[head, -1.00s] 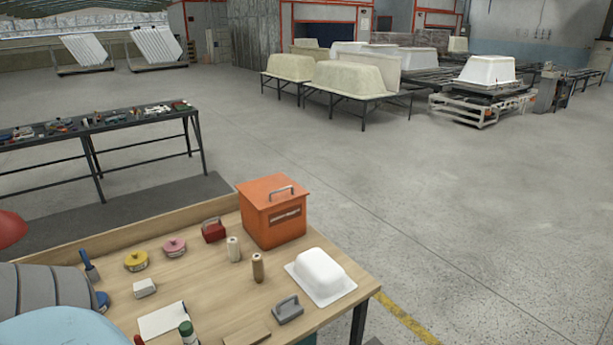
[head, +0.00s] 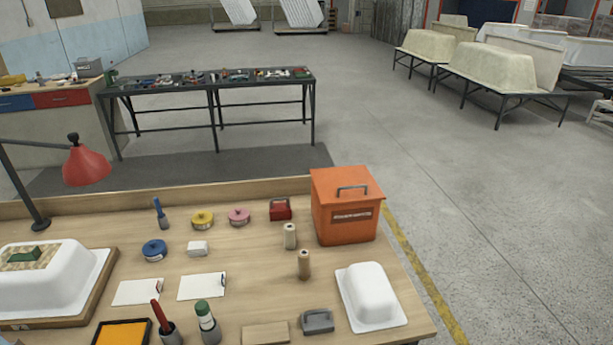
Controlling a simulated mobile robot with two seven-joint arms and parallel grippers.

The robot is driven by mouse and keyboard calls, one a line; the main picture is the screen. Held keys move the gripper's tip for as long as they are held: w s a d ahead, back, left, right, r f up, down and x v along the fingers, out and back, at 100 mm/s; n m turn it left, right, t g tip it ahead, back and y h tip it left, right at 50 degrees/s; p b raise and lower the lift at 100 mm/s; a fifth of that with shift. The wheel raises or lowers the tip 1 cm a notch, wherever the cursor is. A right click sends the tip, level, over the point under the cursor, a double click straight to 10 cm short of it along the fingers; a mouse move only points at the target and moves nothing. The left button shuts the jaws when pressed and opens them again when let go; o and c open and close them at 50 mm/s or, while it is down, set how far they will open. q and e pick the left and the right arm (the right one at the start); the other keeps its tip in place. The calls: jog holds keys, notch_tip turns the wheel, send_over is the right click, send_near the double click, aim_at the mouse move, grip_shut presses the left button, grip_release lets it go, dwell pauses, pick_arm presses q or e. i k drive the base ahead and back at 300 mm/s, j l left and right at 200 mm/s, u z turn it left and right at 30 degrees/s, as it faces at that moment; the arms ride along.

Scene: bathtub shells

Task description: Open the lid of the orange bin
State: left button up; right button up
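The orange bin (head: 344,220) stands at the back right corner of the wooden workbench in the head view. Its lid (head: 350,183) is shut and has a grey metal handle (head: 352,190) on top. A dark label shows on its front. Neither of my grippers is in view.
The workbench (head: 240,262) also holds two small rolls (head: 304,264) in front of the bin, a red box (head: 280,209) left of it, and a white tub shell (head: 372,294) nearer. A red lamp (head: 87,165) stands at left. Open floor lies right of the bench.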

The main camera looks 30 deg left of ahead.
aim_at(350, 184)
jog(key=i+l+u, duration=0.15)
jog(key=u, duration=0.25)
jog(key=i+l+u, duration=0.1)
jog(key=l+u, duration=0.5)
jog(key=u, duration=0.2)
jog(key=i, duration=0.05)
